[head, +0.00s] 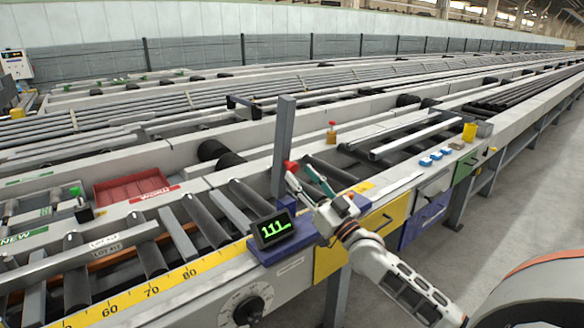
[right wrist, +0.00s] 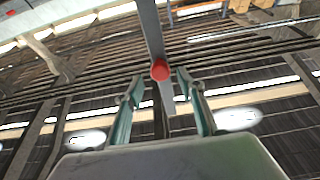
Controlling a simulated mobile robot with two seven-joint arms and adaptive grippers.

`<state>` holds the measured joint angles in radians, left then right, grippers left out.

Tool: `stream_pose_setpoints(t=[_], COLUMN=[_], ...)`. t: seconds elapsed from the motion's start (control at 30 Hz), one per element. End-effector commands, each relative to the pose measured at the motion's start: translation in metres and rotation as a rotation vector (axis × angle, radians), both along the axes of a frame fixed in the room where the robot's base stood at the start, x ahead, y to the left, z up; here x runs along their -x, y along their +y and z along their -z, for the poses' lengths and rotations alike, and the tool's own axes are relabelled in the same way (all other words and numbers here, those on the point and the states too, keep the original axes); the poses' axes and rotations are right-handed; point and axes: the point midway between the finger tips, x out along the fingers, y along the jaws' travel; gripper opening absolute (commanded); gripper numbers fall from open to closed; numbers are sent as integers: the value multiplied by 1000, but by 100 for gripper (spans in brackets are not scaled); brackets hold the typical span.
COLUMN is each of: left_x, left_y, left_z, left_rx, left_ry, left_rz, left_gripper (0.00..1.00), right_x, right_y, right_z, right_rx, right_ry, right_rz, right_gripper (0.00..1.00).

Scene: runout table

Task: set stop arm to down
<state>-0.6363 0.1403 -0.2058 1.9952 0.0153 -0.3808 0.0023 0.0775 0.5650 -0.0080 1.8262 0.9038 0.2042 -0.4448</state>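The stop arm (head: 283,145) is a grey flat bar standing upright beside the rollers, with a red knob (head: 291,167) on its side. My right gripper (head: 301,176) is at the knob, with its fingers spread. In the right wrist view the red knob (right wrist: 160,70) shows between the two open fingertips (right wrist: 160,78), with a gap on each side. The grey bar (right wrist: 150,30) runs up behind the knob. I cannot tell whether a finger touches the knob. My left gripper is not in view.
A red tray (head: 134,188) and a yellow ruler (head: 130,298) lie left.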

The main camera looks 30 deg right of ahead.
Motion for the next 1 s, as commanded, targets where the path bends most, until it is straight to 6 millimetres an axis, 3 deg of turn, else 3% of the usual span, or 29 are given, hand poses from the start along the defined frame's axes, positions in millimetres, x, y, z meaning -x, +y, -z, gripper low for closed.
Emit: stream_pose_setpoints(t=[0.3,0.73,0.9,1.0], left_x=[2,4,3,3], left_y=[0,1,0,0], left_z=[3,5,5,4], left_rx=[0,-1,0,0], left_ry=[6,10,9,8], left_rz=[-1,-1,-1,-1], left_gripper=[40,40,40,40], right_x=[-38,-46,-46,-45], right_y=[4,4,4,4], right_z=[-15,-17,-17,-17], right_rx=[0,1,1,1], right_ry=[1,3,3,3], right_rz=[0,-1,-1,-1], right_gripper=[39,39,0,0])
